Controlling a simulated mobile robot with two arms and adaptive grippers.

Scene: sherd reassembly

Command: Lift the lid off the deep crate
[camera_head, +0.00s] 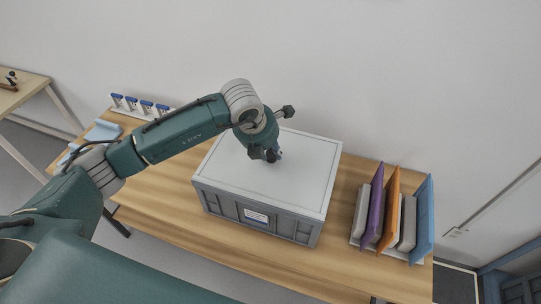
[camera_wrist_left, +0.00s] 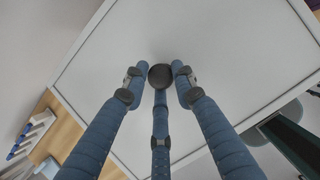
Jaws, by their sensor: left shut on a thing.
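The deep crate (camera_head: 228,206) is grey with a small white label on its front and stands on the wooden table. Its flat light grey lid (camera_head: 308,170) covers the top, and it fills much of the left wrist view (camera_wrist_left: 230,50). A dark round knob (camera_wrist_left: 160,75) sits on the lid. My left gripper (camera_head: 276,155) is over the middle of the lid, with its blue fingers (camera_wrist_left: 160,85) closed around the knob. In the head view the knob is hidden by the gripper. The lid appears to rest on the crate. My right gripper is not in view.
A rack of upright purple, orange, blue and grey panels (camera_head: 390,215) stands right of the crate. A white holder with several blue-topped items (camera_head: 140,105) and light blue pieces (camera_head: 102,131) are at the table's left. A wall is behind. Bare tabletop (camera_head: 160,200) lies left of the crate.

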